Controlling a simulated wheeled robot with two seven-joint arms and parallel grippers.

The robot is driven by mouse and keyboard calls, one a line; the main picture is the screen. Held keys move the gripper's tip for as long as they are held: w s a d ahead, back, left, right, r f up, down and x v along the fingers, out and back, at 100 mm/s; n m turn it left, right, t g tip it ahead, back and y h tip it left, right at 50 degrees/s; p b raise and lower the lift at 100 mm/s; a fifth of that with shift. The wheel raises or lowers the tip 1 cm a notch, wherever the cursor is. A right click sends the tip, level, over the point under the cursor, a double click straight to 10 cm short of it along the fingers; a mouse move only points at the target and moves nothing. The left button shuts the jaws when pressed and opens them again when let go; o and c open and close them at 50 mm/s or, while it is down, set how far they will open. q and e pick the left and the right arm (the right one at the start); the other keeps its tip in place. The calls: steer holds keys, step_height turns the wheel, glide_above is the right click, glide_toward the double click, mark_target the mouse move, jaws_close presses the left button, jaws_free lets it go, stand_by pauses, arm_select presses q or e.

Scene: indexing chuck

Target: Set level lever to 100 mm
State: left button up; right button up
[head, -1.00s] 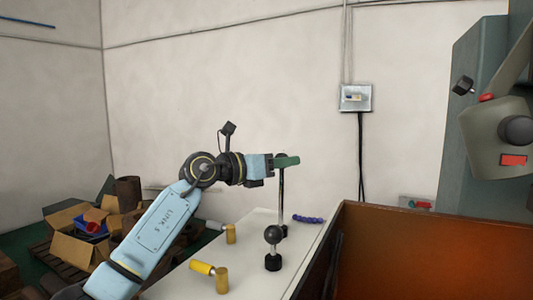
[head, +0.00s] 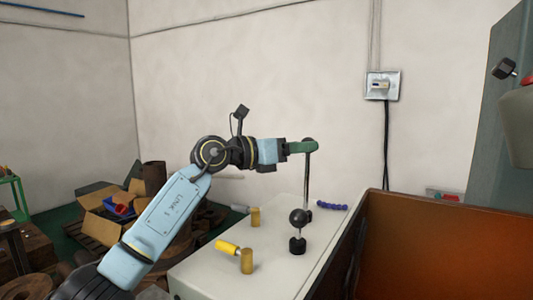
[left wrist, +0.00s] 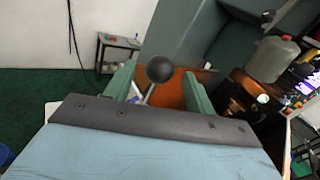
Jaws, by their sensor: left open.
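A tall lever (head: 307,180) with a thin metal rod and dark ball knob stands nearly upright on the pale machine top (head: 235,270). A shorter lever with a black ball (head: 298,216) stands in front of it. I cannot read which is the level lever, and no scale is legible. My left gripper (head: 303,146) is at the top of the tall lever, its green fingers partly covering the knob. In the left wrist view the black ball knob (left wrist: 160,69) shows between the open fingers (left wrist: 158,88), with its rod running down. My right gripper is out of view.
A blue segmented hose (head: 332,206) lies behind. A brown-orange tray (head: 440,250) with a high dark wall borders the top on the right. Boxes (head: 105,210) clutter the floor at left.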

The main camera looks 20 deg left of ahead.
arm_select(q)
steer(key=b+v, duration=0.2)
steer(key=v, duration=0.8)
steer(key=shift+a, duration=0.1)
